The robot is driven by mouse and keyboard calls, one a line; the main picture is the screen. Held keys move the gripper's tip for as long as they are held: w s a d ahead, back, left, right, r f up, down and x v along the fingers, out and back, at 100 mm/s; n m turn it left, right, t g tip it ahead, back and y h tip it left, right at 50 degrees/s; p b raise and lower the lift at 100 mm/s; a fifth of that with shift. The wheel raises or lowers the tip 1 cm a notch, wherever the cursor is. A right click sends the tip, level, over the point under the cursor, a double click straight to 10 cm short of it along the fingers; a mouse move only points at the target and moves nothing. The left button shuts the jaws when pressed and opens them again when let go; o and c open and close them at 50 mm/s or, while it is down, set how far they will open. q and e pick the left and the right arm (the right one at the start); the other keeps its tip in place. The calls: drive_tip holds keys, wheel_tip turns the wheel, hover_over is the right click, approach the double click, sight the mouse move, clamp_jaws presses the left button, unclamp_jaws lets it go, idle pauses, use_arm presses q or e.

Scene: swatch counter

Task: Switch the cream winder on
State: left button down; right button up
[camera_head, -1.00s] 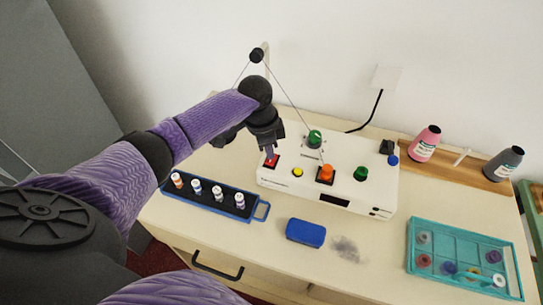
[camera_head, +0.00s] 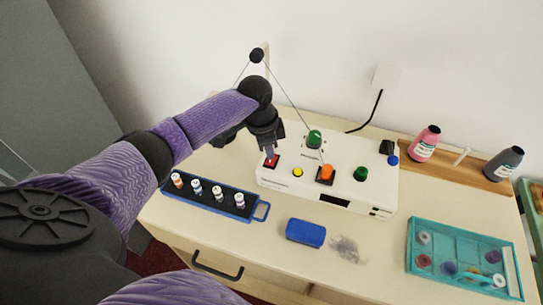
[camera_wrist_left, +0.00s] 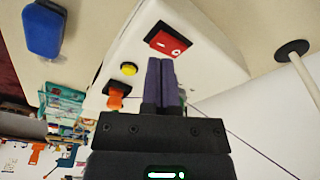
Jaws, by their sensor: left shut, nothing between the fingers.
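The cream winder (camera_head: 345,187) stands on the counter against the wall. Its red rocker switch (camera_head: 273,161) is at the left end of its top; in the left wrist view the switch (camera_wrist_left: 168,40) shows white marks. My left gripper (camera_head: 270,152) is shut and empty, with its fingers pointing down at the switch. In the left wrist view the fingertips (camera_wrist_left: 160,62) lie just beside the switch's edge; I cannot tell whether they touch it. A yellow button (camera_head: 297,172), an orange knob (camera_head: 326,172) and green knobs (camera_head: 361,173) are also on the winder. My right gripper is out of view.
A blue tray (camera_head: 262,211) with several small spools lies in front of the winder on the left. A blue block (camera_head: 305,233) lies in front, beside a grey fuzzy patch (camera_head: 346,248).

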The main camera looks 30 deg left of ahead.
sight(269, 162)
use_arm(q)
drive_tip(key=shift+f+b, duration=0.65)
drive_tip(key=shift+f, duration=0.5)
idle(0.4)
drive_tip(key=shift+r, duration=0.1)
wheel_tip(269, 162, up, 7)
drive_tip(key=p, duration=0.8)
drive_tip(key=shift+r, duration=0.1)
